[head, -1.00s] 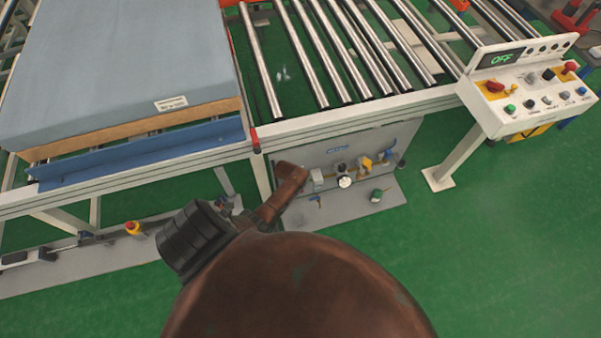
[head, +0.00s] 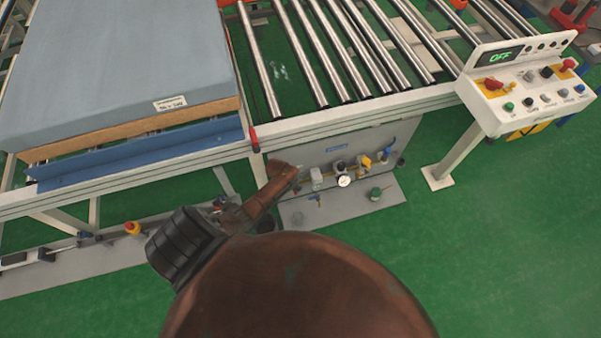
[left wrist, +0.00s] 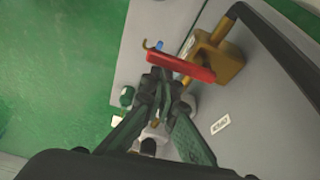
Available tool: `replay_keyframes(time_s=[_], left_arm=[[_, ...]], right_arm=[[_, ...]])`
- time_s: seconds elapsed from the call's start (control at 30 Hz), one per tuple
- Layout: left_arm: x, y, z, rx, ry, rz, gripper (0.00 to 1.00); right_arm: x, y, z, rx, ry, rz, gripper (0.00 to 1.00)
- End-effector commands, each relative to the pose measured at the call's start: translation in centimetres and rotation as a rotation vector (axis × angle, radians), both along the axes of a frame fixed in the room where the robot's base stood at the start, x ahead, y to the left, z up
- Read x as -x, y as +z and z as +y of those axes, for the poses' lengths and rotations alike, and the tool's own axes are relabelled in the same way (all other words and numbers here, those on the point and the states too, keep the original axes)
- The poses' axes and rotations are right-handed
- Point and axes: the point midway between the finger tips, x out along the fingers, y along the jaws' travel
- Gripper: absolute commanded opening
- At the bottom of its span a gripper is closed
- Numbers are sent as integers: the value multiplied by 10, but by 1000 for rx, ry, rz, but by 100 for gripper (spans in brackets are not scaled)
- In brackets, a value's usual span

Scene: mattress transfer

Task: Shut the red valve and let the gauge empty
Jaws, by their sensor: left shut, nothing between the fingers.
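The red valve lever (left wrist: 181,67) lies across the upper middle of the left wrist view, on a brass-coloured body (left wrist: 217,58). My left gripper (left wrist: 160,78) is shut and empty, its fingertips close to the lever's left part; I cannot tell whether they touch. My right gripper is not in view.
A yellow fitting (head: 365,161) and a blue-handled one (head: 387,154) sit right of the gauge. A green-topped item (head: 375,194) stands on the base plate. The roller conveyor (head: 330,60) and blue mattress (head: 120,75) are above. The control console (head: 525,85) reads OFF.

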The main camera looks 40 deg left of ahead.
Motion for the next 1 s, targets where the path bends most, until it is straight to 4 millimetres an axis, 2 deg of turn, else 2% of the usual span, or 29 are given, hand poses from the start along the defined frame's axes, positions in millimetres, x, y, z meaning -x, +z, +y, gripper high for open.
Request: replay_keyframes(time_s=[0.37,0.73,1.0], left_arm=[[2,-1,1,-3,1,3,0],[7,0,-12,-2,1,4,0],[7,5,-13,-2,1,2,0]], right_arm=[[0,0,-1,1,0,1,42],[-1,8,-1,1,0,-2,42],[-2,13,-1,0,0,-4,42]])
